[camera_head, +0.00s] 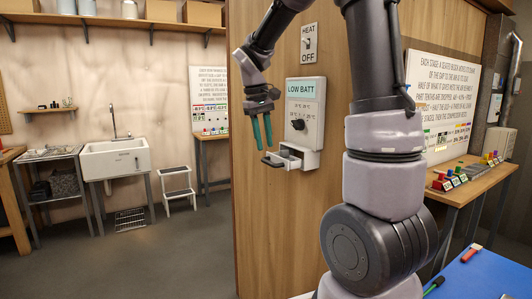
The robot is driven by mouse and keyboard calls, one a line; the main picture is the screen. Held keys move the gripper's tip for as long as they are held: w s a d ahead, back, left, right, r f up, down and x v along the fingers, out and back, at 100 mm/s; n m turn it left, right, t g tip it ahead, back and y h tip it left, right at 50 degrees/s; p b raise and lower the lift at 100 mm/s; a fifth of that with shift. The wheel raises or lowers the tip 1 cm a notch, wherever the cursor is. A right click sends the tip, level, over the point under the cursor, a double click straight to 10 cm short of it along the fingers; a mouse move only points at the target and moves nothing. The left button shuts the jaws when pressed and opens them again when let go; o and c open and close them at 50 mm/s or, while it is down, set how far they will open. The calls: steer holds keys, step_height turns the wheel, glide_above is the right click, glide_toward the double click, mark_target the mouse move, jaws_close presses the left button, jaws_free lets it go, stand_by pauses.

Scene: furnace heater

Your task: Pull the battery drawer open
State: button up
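The battery drawer (293,155) is a white tray at the bottom of a wall unit labelled LOW BATT (305,105). It appears to stick out from the unit. A dark handle (271,161) is at its left front. My gripper (263,148) points down with two green fingers apart and nothing visible between them. Its fingertips are just above the handle in the picture; I cannot tell the gap in depth. The inside of the drawer is too small to make out.
A HEAT OFF switch (309,43) is above the unit on the wooden wall (260,220). A workbench with coloured blocks (470,182) is at the right, and a blue tabletop (485,275) at the lower right.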

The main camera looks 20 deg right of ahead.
step_height(320, 180, up, 6)
steer(key=a, duration=0.1)
steer(key=shift+s+f, duration=0.1)
stand_by(0.3)
steer(key=s+r+m+t+y, duration=0.1)
steer(key=s+m+t+y, duration=0.3)
steer(key=s, duration=1.4)
steer(key=m+t, duration=0.2)
steer(key=shift+s+r+m+t, duration=0.2)
steer(key=shift+s+m+t, duration=0.1)
steer(key=shift+t, duration=0.1)
